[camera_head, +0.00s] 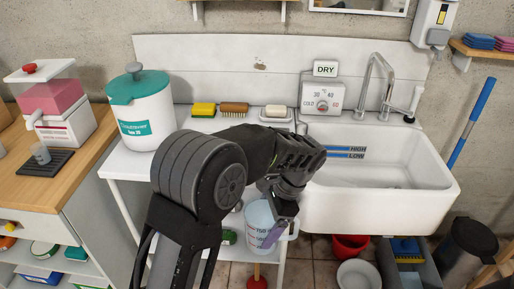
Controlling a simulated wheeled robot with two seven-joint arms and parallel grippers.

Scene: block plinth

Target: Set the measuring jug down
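The measuring jug (258,218) is pale, translucent blue with volume marks on its side. It shows low in the middle of the head view, below the sink's left end and in front of the shelf under the counter. My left gripper (277,228) points down at the jug's right side, by its handle, and appears shut on it. My wrist and fingers hide part of the jug's rim and side. I cannot tell whether the jug's base touches anything. My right gripper is not in view.
A white sink (380,185) with HIGH and LOW marks is at right; its basin looks empty. A teal-lidded tub (141,112), sponge (204,110), brush (234,108) and soap dish (276,113) stand on the counter. A red bucket (349,247) and white bowl (359,275) are below.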

